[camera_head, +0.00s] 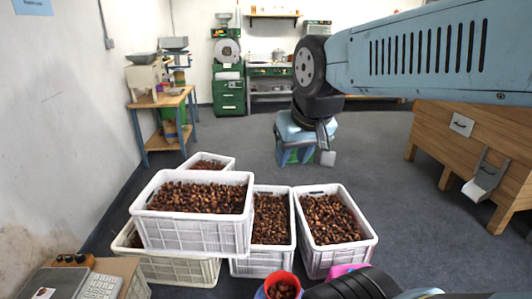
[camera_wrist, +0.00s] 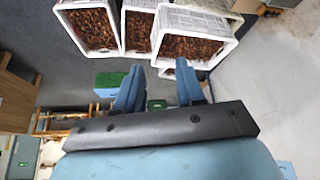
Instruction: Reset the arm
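My blue arm reaches in from the upper right in the head view. My gripper (camera_head: 305,155) hangs from it, pointing down, beyond the white crates and over the grey floor. In the wrist view my gripper (camera_wrist: 160,88) shows two blue fingers standing clearly apart, with nothing visibly held between them. The gripper looks clear of the crates in the head view.
White crates of chestnuts stand in front: a stacked one (camera_head: 195,240), a middle one (camera_head: 262,265) and a right one (camera_head: 338,262). A red container (camera_head: 282,283) is at the bottom. A wooden cabinet (camera_head: 475,145) stands right. Open floor (camera_head: 385,150) lies between.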

